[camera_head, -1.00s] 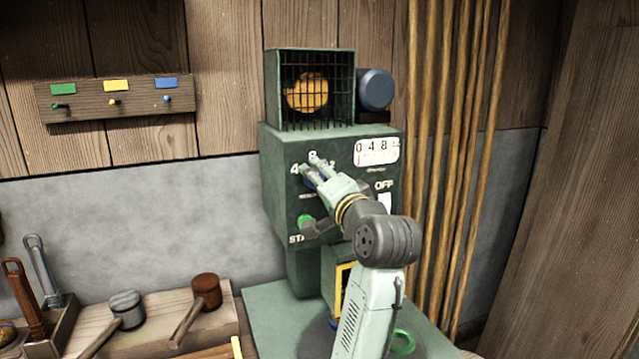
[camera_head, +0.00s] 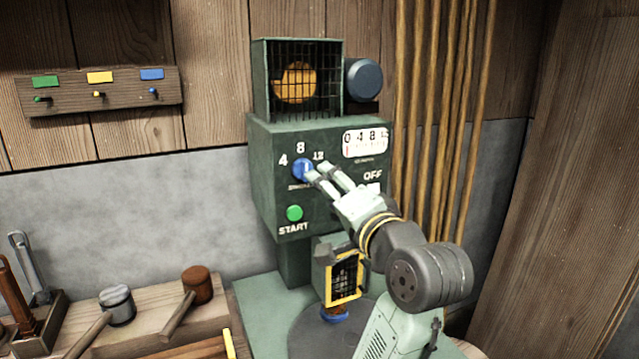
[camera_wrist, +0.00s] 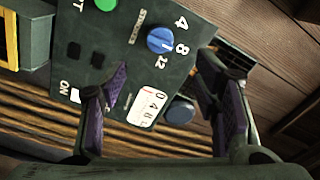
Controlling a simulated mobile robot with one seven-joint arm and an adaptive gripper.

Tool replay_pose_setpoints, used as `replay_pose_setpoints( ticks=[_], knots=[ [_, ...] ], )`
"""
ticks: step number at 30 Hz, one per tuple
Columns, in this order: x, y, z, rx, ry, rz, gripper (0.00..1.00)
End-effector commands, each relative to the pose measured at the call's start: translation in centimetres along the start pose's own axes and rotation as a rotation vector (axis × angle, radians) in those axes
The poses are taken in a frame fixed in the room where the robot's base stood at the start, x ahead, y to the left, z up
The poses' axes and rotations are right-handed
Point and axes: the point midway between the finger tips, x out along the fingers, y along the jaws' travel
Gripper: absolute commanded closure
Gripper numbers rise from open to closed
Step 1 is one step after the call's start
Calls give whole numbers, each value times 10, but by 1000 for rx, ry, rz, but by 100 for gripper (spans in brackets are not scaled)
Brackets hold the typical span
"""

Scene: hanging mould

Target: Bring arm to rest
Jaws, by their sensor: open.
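My gripper (camera_head: 318,174) is open and empty in front of the green machine's control panel (camera_head: 262,190). Its fingertips are just right of the blue dial (camera_head: 301,169) in the head view. In the wrist view, the dial (camera_wrist: 160,40) shows between and beyond my two spread fingers (camera_wrist: 165,82), apart from them. The dial has the marks 4, 8 and 12 around it. The green START button (camera_head: 294,213) is below the dial. My arm comes up from the lower right and hides part of the panel's lower right.
A gauge (camera_head: 364,143) and a caged orange part (camera_head: 295,82) are above. A yellow-framed grille (camera_head: 343,280) is below the panel. Poles (camera_head: 455,110) lean at the right. Mallets (camera_head: 197,285) lie on a bench at the left. A peg board (camera_head: 98,92) hangs on the wall.

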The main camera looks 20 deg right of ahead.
Motion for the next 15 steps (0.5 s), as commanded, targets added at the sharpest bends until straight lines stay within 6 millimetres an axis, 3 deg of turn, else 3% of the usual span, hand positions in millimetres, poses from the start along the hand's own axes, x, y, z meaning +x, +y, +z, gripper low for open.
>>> replay_pose_setpoints(
  ticks=[5, 15],
  knots=[
    [-14, 0, 0, 1, 1, 0, 44],
    [-15, 0, 0, 1, -1, 0, 44]
  ],
)
